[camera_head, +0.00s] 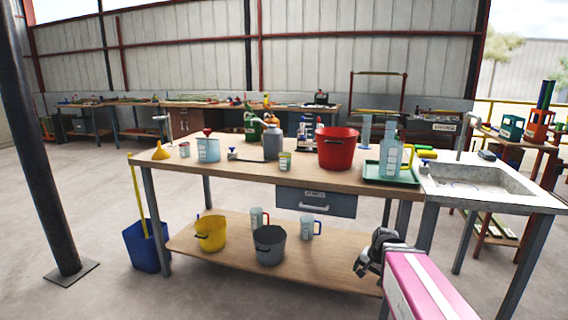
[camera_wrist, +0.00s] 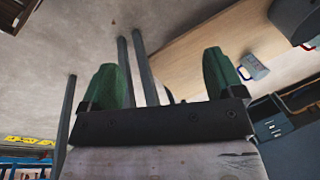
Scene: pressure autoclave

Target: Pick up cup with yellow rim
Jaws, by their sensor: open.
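I do not make out the yellow-rimmed cup in the wrist view.
A green tray (camera_head: 378,176) and sink (camera_head: 480,178) are to the right. The lower shelf (camera_head: 205,262) holds a yellow bucket (camera_head: 211,234), grey bucket (camera_head: 269,246) and mugs.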

